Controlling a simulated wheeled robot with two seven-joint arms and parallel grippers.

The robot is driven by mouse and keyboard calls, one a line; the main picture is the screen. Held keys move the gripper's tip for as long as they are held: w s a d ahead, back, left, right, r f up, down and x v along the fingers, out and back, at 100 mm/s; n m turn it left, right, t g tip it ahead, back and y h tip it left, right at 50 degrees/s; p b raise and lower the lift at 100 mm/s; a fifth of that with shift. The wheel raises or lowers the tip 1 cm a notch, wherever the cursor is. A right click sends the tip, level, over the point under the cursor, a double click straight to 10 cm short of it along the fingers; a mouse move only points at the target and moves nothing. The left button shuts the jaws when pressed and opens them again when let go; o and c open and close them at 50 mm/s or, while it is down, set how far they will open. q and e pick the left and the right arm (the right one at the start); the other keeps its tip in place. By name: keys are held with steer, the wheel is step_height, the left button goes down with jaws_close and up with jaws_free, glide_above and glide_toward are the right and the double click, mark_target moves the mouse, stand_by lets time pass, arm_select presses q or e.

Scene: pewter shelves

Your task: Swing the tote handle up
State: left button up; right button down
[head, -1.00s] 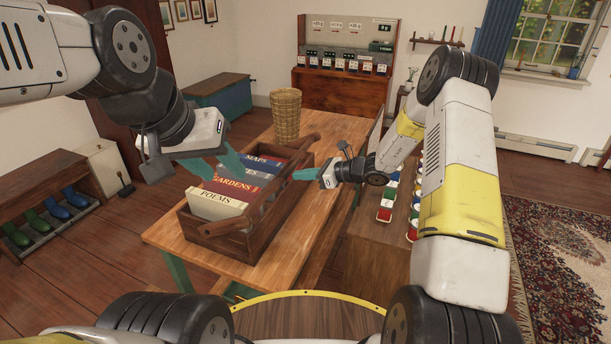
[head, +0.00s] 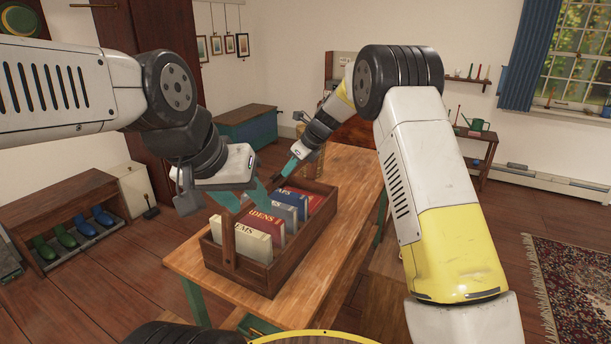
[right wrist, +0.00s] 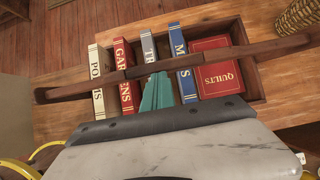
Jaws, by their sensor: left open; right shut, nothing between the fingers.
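The wooden tote (head: 300,252) stands on the table, holding several books. Its handle (head: 229,243) shows one upright arm at the near end in the head view. In the right wrist view the long handle bar (right wrist: 85,85) crosses over the books, roughly lengthwise. My right gripper (head: 288,168) is shut and empty at the tote's far side; its teal fingertips (right wrist: 158,92) lie close to the middle of the bar. I cannot tell whether they touch it. My left gripper (head: 250,203) is open above the near books, and hides part of the handle.
The books include Poems (right wrist: 96,80), Gardens (right wrist: 125,75) and Quilts (right wrist: 215,72). A wicker basket (right wrist: 298,14) stands on the table past the tote. The tabletop (head: 345,195) right of the tote is clear. A shoe bench (head: 65,205) is at the left.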

mark_target(279, 171)
steer(key=shift+w+a+r, duration=0.1)
steer(key=shift+w+a, duration=0.1)
steer(key=shift+a, duration=0.35)
steer(key=shift+w+a+r, duration=0.15)
steer(key=shift+w+a, duration=0.1)
steer(key=shift+a, duration=0.3)
steer(key=shift+w+a+r, duration=0.1)
steer(key=shift+w+a, duration=0.1)
steer(key=shift+a, duration=0.35)
steer(key=shift+a, duration=0.15)
steer(key=s+d+r+n+t, duration=0.1)
steer(key=s+d+r+n, duration=0.3)
steer(key=d+r, duration=0.45)
steer(key=s+d+r+n, duration=0.1)
steer(key=s+d+r, duration=0.6)
steer(key=d+r, duration=0.15)
steer(key=s+d+r+n+t+h, duration=0.1)
steer(key=s+d+n, duration=0.45)
steer(key=s, duration=0.45)
steer(key=s+d+r+n+h, duration=0.1)
steer(key=s+d+n, duration=0.45)
steer(key=s, duration=0.55)
steer(key=s+d+f+n+h, duration=0.1)
steer(key=s+f+n, duration=0.1)
steer(key=s, duration=0.3)
steer(key=s+d+f+n+t+h, duration=0.1)
steer(key=s+f+n, duration=0.2)
steer(key=s+n, duration=0.2)
steer(key=shift+s+d+f, duration=0.2)
steer(key=shift+s+d, duration=0.2)
